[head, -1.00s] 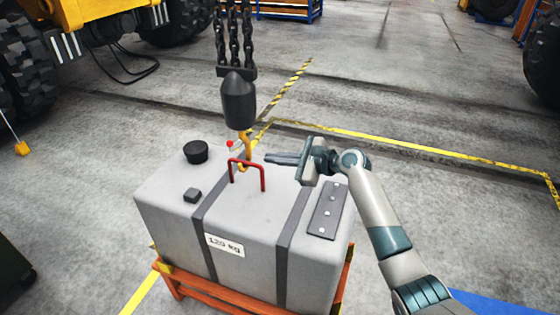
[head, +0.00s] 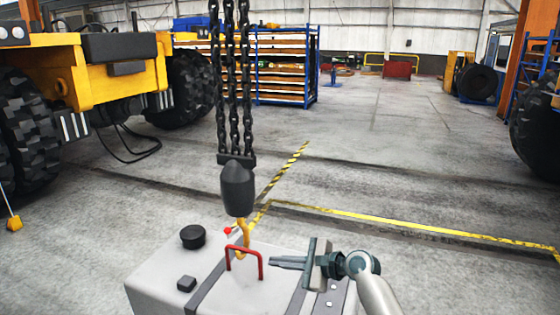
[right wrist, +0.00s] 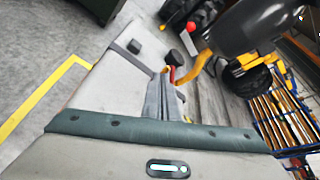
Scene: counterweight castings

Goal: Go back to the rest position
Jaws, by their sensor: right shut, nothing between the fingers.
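The grey counterweight casting (head: 170,268) stands at the bottom of the head view, its lower part out of frame. A red handle (head: 261,268) rises from its top. The yellow hook (head: 242,228) hangs from a dark hook block (head: 238,190) on black chains and meets the handle; whether it is fully seated I cannot tell. My right gripper (head: 272,262) is shut and empty, its fingers pointing left just right of the handle. In the right wrist view the shut fingers (right wrist: 165,100) point toward the hook (right wrist: 198,68). My left gripper is not in view.
A yellow vehicle (head: 110,70) with big tyres stands at the left. Blue racks (head: 285,65) stand at the back. Yellow floor lines (head: 400,226) cross open concrete behind and right of the casting.

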